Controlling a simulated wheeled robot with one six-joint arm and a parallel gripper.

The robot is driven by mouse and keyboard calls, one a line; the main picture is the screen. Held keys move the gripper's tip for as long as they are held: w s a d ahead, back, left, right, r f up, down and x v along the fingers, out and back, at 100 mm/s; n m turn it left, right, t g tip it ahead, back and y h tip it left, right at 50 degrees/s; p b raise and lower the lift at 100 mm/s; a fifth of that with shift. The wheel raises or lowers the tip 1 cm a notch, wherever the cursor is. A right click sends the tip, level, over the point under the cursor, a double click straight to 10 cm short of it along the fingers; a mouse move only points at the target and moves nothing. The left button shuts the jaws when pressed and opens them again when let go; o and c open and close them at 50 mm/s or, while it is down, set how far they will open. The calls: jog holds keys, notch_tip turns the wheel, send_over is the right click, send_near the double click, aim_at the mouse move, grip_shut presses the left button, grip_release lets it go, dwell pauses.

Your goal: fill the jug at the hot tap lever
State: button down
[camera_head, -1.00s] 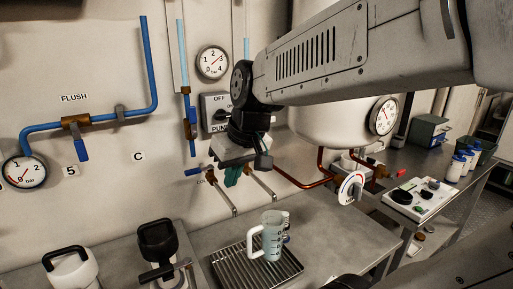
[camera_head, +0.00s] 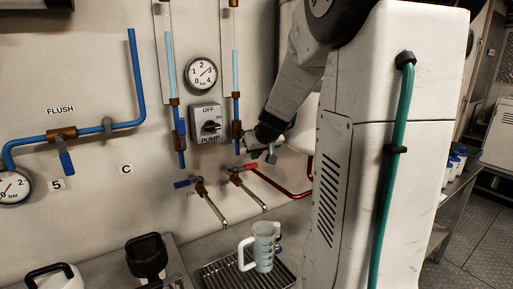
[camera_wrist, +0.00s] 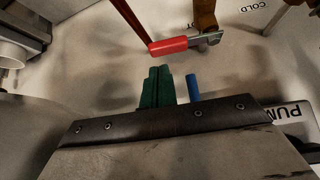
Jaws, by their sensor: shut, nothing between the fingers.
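The hot tap (camera_head: 236,174) has a red lever (camera_head: 248,167) and a spout sloping down to the right. The lever also shows in the wrist view (camera_wrist: 168,46), just beyond my fingertips. My gripper (camera_wrist: 157,72) has its green fingers pressed together and empty, with a visible gap to the lever. In the head view my gripper is at the wall just above the lever, its fingertips hard to make out. The clear jug (camera_head: 264,248) with a pale handle stands upright on the drip grate (camera_head: 222,273), below the hot spout's end. I cannot tell its water level.
The cold tap (camera_head: 198,187) with a blue lever is left of the hot tap. The pump switch (camera_head: 208,122) and a gauge (camera_head: 202,73) are above. A blue valve handle (camera_wrist: 193,88) is close beside my fingers. A copper pipe (camera_head: 285,184) runs right.

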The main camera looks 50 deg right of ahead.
jog(key=shift+x, duration=1.45)
jog(key=shift+s, duration=0.1)
jog(key=shift+s+a, duration=0.35)
jog(key=shift+s, duration=0.35)
jog(key=shift+r, duration=0.15)
jog(key=a+v, duration=0.1)
jog(key=v, duration=0.8)
jog(key=shift+a+r, duration=0.25)
jog(key=shift+a, duration=0.05)
jog(key=c, duration=2.1)
grip_release()
jog(key=shift+c, duration=0.2)
